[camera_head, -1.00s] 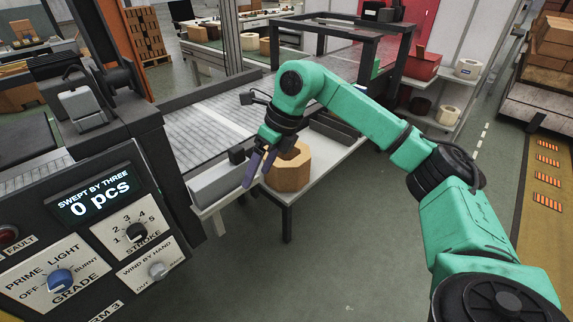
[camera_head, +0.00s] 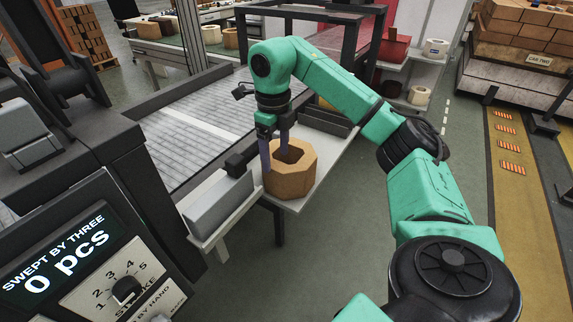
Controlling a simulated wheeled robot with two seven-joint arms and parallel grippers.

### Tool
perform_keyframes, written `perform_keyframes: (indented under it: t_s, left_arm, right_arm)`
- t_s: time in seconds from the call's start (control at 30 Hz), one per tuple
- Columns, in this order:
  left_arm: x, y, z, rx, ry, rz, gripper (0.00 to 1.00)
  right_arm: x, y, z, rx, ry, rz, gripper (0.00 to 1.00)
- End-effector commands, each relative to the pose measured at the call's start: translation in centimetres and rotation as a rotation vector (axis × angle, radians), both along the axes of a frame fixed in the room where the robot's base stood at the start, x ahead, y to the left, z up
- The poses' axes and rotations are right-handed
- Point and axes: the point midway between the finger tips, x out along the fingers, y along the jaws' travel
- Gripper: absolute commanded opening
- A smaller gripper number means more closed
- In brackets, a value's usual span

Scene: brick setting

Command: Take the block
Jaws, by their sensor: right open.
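The block (camera_head: 291,181) is a tan, many-sided ring with a dark hole in its top. It stands upright on a pale shelf (camera_head: 322,172) beside the roller conveyor. My right gripper (camera_head: 275,163) points down at the block's left side, with its purple fingers apart. One finger is at the block's left edge and the other is by the hole or the near wall. I cannot tell whether they touch the block. My left gripper is out of view.
A grey box-like bar (camera_head: 220,204) lies left of the block. The control panel (camera_head: 75,262) with a "0 pcs" display fills the lower left. A dark frame (camera_head: 312,12) stands behind.

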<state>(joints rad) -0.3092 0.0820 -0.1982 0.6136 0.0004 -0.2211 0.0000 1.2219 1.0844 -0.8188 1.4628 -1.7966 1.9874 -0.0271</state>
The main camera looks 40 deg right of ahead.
Motion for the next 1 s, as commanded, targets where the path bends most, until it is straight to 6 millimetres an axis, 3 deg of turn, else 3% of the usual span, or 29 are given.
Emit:
perform_keyframes:
  t_s: [0.17, 0.4, 0.67, 0.87, 1.0]
  left_arm:
    - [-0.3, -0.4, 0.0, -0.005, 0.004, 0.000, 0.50]
    - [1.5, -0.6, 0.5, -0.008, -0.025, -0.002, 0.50]
    - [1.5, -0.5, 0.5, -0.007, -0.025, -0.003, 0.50]
    - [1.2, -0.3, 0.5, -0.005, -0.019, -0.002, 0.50]
    - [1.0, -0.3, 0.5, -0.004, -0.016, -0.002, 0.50]
  right_arm:
    - [-0.1, -0.1, -2.5, 0.000, 0.000, 0.000, 0.79]
    - [-0.6, -0.3, -6.7, 0.001, 0.000, 0.001, 0.79]
    - [-0.5, -0.3, -7.4, 0.001, -0.004, 0.001, 0.79]
    - [-0.5, -0.2, -7.4, 0.002, -0.004, 0.001, 0.02]
    - [-0.5, -0.2, -7.4, 0.002, -0.003, 0.001, 0.00]
